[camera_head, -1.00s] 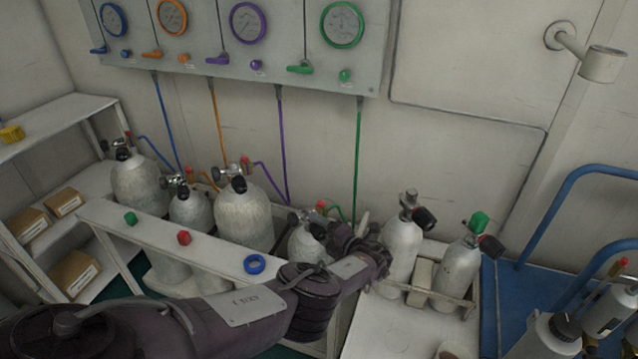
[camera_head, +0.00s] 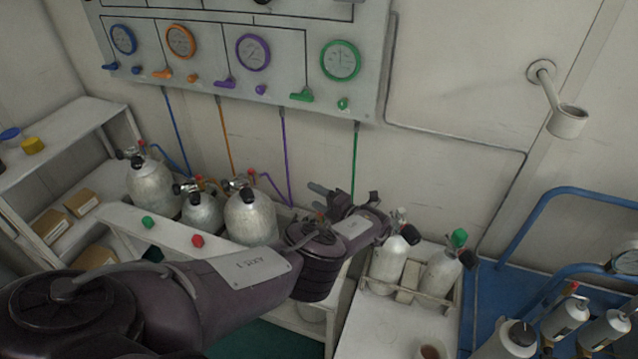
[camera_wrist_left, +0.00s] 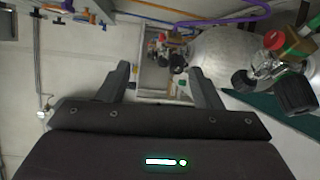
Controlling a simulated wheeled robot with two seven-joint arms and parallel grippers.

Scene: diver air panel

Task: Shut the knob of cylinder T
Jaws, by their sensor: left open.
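Several grey cylinders with black knobs stand along the wall: one at the left (camera_head: 153,190), a smaller one (camera_head: 202,213), a larger one (camera_head: 250,217) and two in a rack at the right (camera_head: 388,262) (camera_head: 440,272). No letter is readable, so I cannot tell which is cylinder T. My left gripper (camera_head: 330,196) is open and empty, right of the larger cylinder and near the green hose. My left arm hides the bench spot below it. In the left wrist view, a cylinder (camera_wrist_left: 222,48) with black knobs (camera_wrist_left: 243,81) (camera_wrist_left: 296,95) lies beyond the right finger, apart from it. My right gripper is out of view.
The gauge panel (camera_head: 290,85) hangs on the wall above, with coloured hoses coming down. A white shelf (camera_head: 75,125) stands at left. A blue rail (camera_head: 535,210) and more cylinders (camera_head: 565,318) are at right. A wall bracket (camera_head: 567,120) sticks out.

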